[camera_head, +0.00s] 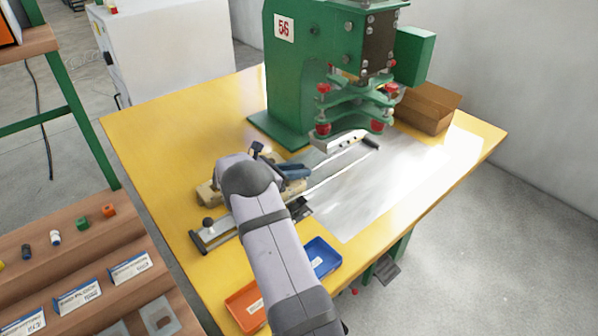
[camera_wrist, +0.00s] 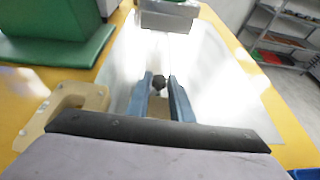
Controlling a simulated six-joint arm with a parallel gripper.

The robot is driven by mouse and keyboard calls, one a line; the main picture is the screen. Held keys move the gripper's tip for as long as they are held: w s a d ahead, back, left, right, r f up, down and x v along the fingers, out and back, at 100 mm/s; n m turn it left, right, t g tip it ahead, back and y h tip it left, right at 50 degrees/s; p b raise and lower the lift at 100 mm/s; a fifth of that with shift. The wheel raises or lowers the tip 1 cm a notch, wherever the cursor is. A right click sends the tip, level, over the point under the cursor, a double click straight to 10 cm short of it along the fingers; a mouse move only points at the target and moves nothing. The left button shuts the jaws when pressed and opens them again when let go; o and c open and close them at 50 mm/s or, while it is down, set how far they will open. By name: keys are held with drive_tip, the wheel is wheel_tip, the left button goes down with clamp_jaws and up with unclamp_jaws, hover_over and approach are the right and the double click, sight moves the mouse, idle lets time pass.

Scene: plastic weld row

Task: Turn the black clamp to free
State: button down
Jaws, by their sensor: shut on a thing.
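A tan block (camera_wrist: 158,108) shows below, between the fingers. My wrist hides much of the fixture in the head view, so the clamp's turn angle cannot be told.
A green press (camera_head: 300,70) marked 56 stands behind the fixture. A tan bracket (camera_wrist: 75,103) is left of my fingers. A blue tray (camera_head: 322,258) and an orange tray (camera_head: 245,305) lie near the front edge. A cardboard box (camera_head: 428,108) stands at the back right.

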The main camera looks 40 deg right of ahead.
drive_tip(key=shift+w+m+g+b, duration=0.2)
drive_tip(key=shift+m+g+b, duration=0.2)
drive_tip(key=shift+m+g, duration=0.15)
drive_tip(key=shift+w+m+g+b, duration=0.2)
drive_tip(key=shift+m+g+b, duration=0.25)
drive_tip(key=shift+g, duration=0.2)
drive_tip(key=shift+w+d+m+g+y+b, duration=0.1)
drive_tip(key=shift+m+g+y+b, duration=0.2)
drive_tip(key=shift+m+g+b, duration=0.15)
drive_tip(key=shift+r+m+g+b, duration=0.15)
drive_tip(key=shift+m+g+b, duration=0.1)
drive_tip(key=shift+g+b, duration=0.1)
drive_tip(key=c, duration=1.6)
unclamp_jaws()
drive_tip(key=shift+o, duration=0.2)
drive_tip(key=shift+a, duration=0.2)
drive_tip(key=v, duration=0.5)
drive_tip(key=shift+b, duration=0.35)
drive_tip(key=shift+v, duration=1.05)
